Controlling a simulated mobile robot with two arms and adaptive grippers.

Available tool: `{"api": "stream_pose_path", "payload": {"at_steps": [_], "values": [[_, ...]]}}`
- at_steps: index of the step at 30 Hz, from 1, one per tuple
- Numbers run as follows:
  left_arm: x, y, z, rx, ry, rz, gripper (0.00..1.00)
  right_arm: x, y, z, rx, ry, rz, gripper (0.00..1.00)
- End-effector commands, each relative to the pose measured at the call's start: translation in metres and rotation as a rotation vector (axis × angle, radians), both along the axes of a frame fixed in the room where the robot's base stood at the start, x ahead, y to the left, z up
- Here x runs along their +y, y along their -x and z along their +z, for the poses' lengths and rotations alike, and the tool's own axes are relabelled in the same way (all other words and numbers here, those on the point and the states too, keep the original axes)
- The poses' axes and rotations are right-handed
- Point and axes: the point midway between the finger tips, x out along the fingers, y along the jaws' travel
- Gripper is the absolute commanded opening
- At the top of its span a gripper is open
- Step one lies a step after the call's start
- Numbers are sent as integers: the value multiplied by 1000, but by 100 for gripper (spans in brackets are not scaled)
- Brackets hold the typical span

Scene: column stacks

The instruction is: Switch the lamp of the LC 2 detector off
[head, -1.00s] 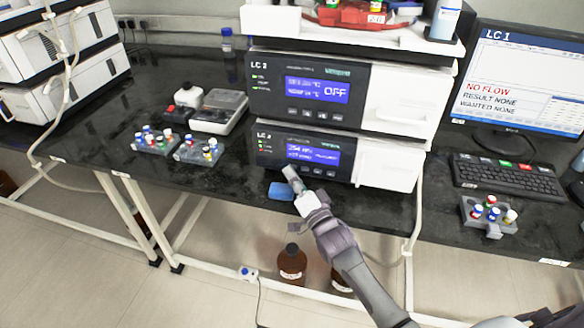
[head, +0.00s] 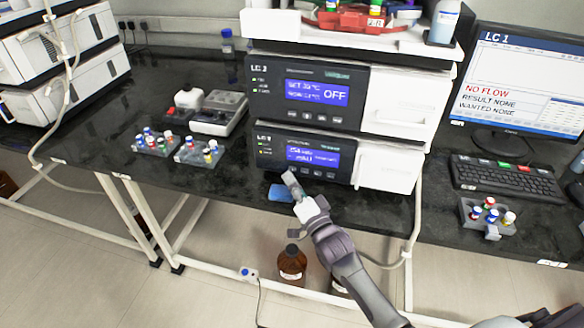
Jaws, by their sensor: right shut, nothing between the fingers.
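The LC 2 detector (head: 275,152) is the lower unit of the middle stack. Its blue screen (head: 313,156) shows what looks like 254 nm and a mAU line; the text is small. Small indicator lights sit at its left edge, and a row of buttons (head: 318,173) runs below the screen. My right gripper (head: 289,178) is shut and empty. Its tips are at the detector's lower front, by the left end of the button row, and partly cover that area. I cannot tell whether they touch the panel. My left gripper is not in view.
Above the detector is a unit (head: 268,100) with OFF on its screen. A blue object (head: 281,193) lies on the bench just left of my gripper. Vial racks (head: 155,146) stand left; a monitor (head: 530,85) and keyboard (head: 508,178) stand right. A brown bottle (head: 292,265) stands below.

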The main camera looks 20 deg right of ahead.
Motion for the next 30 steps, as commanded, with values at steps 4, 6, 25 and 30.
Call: {"api": "stream_pose_path", "payload": {"at_steps": [4,6,25,30], "values": [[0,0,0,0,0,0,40,1,1,1,-2,0,0,0],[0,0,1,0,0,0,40,1,1,1,-3,0,1,0],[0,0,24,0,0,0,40,27,39,3,-2,-1,1,0],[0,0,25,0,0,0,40,29,43,1,-3,0,1,0]]}}
